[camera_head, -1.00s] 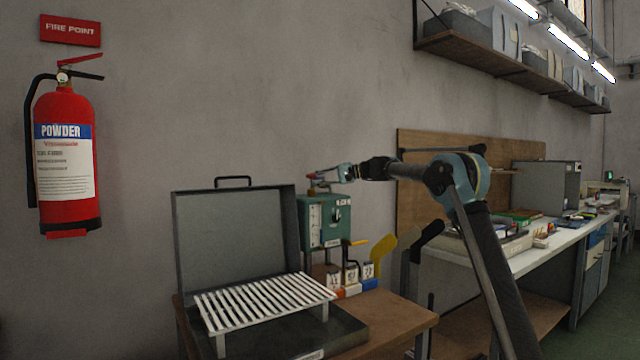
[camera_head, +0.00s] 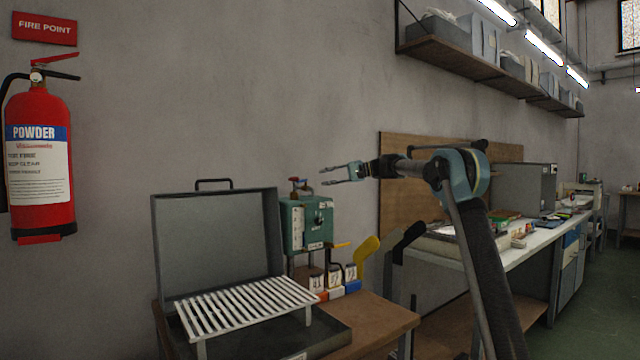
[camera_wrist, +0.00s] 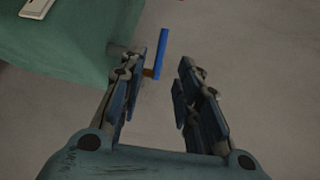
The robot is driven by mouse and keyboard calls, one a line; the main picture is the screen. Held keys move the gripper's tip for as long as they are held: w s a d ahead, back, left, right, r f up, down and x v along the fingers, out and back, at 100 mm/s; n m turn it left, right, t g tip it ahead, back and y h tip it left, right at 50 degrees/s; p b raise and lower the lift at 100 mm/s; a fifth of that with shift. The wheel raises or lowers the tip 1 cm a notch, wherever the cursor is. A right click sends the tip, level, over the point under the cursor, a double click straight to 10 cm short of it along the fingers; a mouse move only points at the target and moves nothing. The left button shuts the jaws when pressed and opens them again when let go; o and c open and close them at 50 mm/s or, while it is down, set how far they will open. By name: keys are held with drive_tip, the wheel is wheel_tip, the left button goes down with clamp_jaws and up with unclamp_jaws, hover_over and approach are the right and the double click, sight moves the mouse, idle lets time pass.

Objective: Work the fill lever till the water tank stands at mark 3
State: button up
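The green tank unit (camera_head: 291,226) stands on the small wooden table, with a pale gauge strip on its front; its level is too small to read. A red lever (camera_head: 293,181) and a blue one (camera_head: 306,184) stick up at its top; no label shows which is the fill lever. My gripper (camera_head: 323,176) is open and empty, just right of and slightly above the unit's top, apart from the levers. In the wrist view, the green casing (camera_wrist: 70,45) is at upper left, and a blue lever (camera_wrist: 162,50) shows beyond the open fingers (camera_wrist: 156,72).
A grey lidded case (camera_head: 215,240) with a white slatted rack (camera_head: 245,308) stands left of the unit. A workbench (camera_head: 500,250) runs along the right.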

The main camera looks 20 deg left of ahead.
drive_tip(key=shift+d+r, duration=0.1)
drive_tip(key=shift+d, duration=0.2)
drive_tip(key=c, duration=0.7)
drive_tip(key=s+d+m+t, duration=0.1)
drive_tip(key=s+d+r+t, duration=0.1)
drive_tip(key=d+t, duration=0.1)
drive_tip(key=s+d+m+t, duration=0.1)
drive_tip(key=shift+d+r+m+t, duration=0.2)
drive_tip(key=shift+d+m+t, duration=0.1)
drive_tip(key=shift+d, duration=0.05)
clamp_jaws()
drive_tip(key=t, duration=0.1)
approach(303, 181)
drive_tip(key=shift+m, duration=0.3)
drive_tip(key=x, duration=0.7)
